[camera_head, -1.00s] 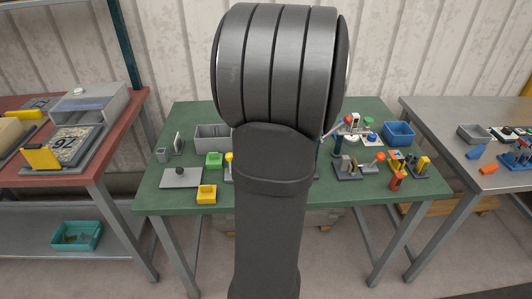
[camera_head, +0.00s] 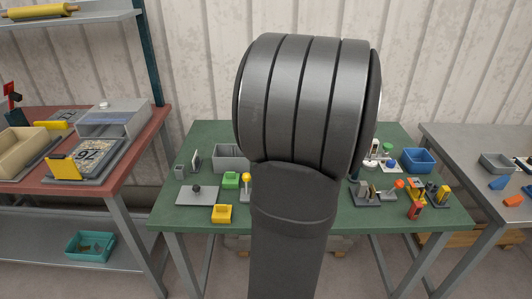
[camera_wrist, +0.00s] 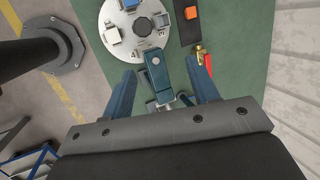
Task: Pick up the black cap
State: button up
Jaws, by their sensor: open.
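In the head view a small black knob-like piece (camera_head: 196,189) sits on a flat grey plate (camera_head: 182,199) at the left of the green table. In the wrist view another dark round piece (camera_wrist: 143,27) sits at the centre of a pale disc (camera_wrist: 121,12). I cannot tell which is the black cap. My gripper (camera_wrist: 161,65) is open, its two blue fingers apart on either side of a dark blue fixture (camera_wrist: 157,75). Nothing is visibly held. My arm hides the gripper and the middle of the table in the head view.
A grey bin (camera_head: 230,157), a green block (camera_head: 231,180) and a yellow block (camera_head: 222,213) stand near the grey plate. A blue bin (camera_head: 417,160) and several small fixtures fill the right side. In the wrist view a brass fitting (camera_wrist: 200,52) lies near the right finger.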

jog(key=w+a+f+g+h, duration=0.15)
jog(key=w+a+f, duration=0.35)
jog(key=w, duration=0.5)
jog(key=w+a+f+g+h, duration=0.1)
jog(key=w+a+f+g, duration=0.2)
jog(key=w+a, duration=0.55)
jog(key=shift+t, duration=0.25)
jog(key=f, duration=0.4)
jog(key=w+d+f, duration=0.1)
jog(key=f, duration=0.7)
jog(key=shift+w+d, duration=0.15)
jog(key=shift+d, duration=0.05)
jog(key=shift+d+f, duration=0.15)
jog(key=shift+f, duration=1.2)
jog(key=shift+d+f, duration=0.15)
jog(key=shift+f, duration=1.2)
jog(key=c, duration=1)
